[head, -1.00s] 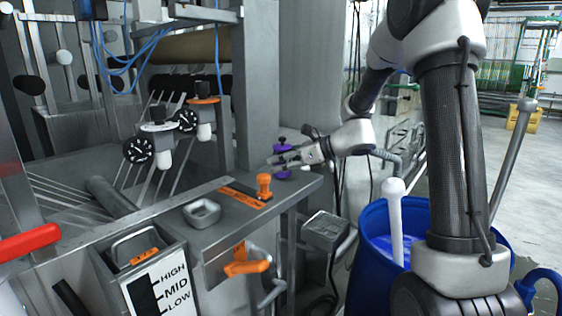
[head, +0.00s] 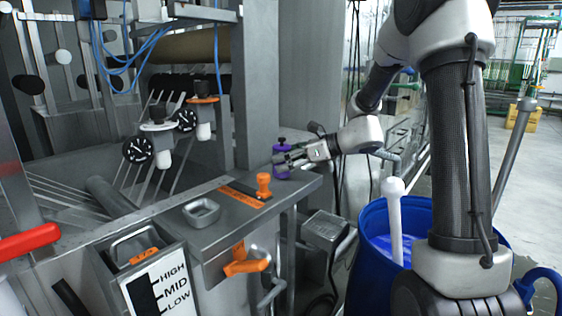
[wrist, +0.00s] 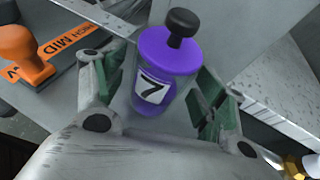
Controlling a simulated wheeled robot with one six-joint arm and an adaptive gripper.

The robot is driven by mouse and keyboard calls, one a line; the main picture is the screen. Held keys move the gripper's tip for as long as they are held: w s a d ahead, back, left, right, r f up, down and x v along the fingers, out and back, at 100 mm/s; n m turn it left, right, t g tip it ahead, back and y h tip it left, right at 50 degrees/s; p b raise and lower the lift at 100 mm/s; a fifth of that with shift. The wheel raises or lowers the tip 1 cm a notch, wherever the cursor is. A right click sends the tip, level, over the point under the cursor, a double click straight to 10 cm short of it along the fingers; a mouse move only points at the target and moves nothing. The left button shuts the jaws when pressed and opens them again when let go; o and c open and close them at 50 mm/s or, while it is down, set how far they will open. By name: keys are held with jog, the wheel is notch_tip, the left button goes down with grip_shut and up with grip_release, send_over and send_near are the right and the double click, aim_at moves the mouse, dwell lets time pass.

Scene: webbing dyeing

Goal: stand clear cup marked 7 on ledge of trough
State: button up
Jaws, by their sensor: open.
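The cup marked 7 (wrist: 166,72) is see-through with purple inside, a purple top and a black knob. Its white label with a black 7 faces the wrist camera. In the head view the cup (head: 282,174) appears upright on the trough's grey metal ledge (head: 232,222), near its far right end beside the upright post. My gripper (head: 284,159) is open at the cup. In the wrist view the green-padded fingers of my gripper (wrist: 158,82) lie on either side of the cup, with a gap visible at the right. The fingers partly hide the cup in the head view.
An orange knob (head: 263,186) and an orange marked strip (head: 243,195) are on the ledge near the cup. A metal dish (head: 201,212) sits further left. A blue barrel (head: 372,262) with a white-handled stick stands at right.

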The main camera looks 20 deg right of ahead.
jog(key=v, duration=1)
jog(key=s+a+n+g+h, duration=0.35)
jog(key=s+n, duration=0.75)
jog(key=s, duration=0.5)
jog(key=s+d+n+h, duration=0.7)
jog(key=s+d+n, duration=0.3)
jog(key=s+n, duration=0.2)
jog(key=shift+s+n, duration=0.3)
jog(key=shift+n, duration=0.8)
